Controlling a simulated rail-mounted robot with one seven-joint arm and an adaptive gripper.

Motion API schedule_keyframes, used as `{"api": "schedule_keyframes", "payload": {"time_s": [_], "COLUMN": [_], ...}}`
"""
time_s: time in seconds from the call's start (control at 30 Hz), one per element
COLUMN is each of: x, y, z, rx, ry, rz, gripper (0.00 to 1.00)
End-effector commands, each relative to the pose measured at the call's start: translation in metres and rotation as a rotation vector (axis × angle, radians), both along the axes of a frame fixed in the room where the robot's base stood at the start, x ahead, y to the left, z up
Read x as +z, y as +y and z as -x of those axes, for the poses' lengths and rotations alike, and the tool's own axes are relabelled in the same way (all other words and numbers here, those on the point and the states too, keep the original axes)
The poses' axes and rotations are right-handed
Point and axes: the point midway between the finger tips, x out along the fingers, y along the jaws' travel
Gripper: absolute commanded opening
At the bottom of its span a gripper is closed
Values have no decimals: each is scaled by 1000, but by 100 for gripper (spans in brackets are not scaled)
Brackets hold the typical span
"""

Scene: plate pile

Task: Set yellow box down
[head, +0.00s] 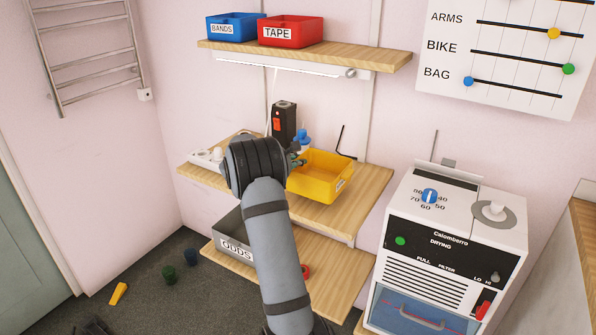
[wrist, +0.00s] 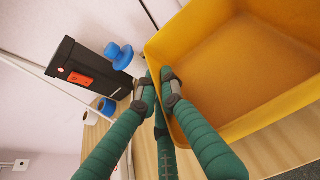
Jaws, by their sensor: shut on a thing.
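The yellow box (head: 318,184) is an open-topped bin at the middle wooden shelf (head: 362,205), toward its right half. My gripper (head: 297,161) comes in from the left and is mostly hidden behind my arm in the head view. In the wrist view, the green fingers of my gripper (wrist: 158,84) are shut on the near wall of the yellow box (wrist: 250,62). The box looks empty and fairly level. I cannot tell whether its base touches the shelf or hangs just above it.
A black device with a red switch (head: 284,121) and a blue knob-shaped thing (head: 303,137) stand behind the box. Above, a shelf (head: 370,58) bears a blue BANDS bin (head: 235,27) and a red TAPE bin (head: 291,31). A grey ODDS bin (head: 232,238) sits below.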

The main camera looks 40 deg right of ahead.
Motion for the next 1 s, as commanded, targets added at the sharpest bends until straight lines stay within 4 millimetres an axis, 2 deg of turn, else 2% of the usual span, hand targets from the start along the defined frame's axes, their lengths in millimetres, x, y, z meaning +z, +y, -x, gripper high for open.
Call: {"api": "schedule_keyframes", "payload": {"time_s": [0.03,0.17,0.57,0.6,0.9,1.0], "x": [-12,-28,-34,-33,-33,-33], "y": [0,0,-1,-1,-1,-1], "z": [1,1,1,1,1,1], "rx": [1,0,0,0,0,0], "ry": [5,4,1,1,1,1], "rz": [0,-1,0,-1,-1,-1], "gripper": [0,0,0,7,25,25]}}
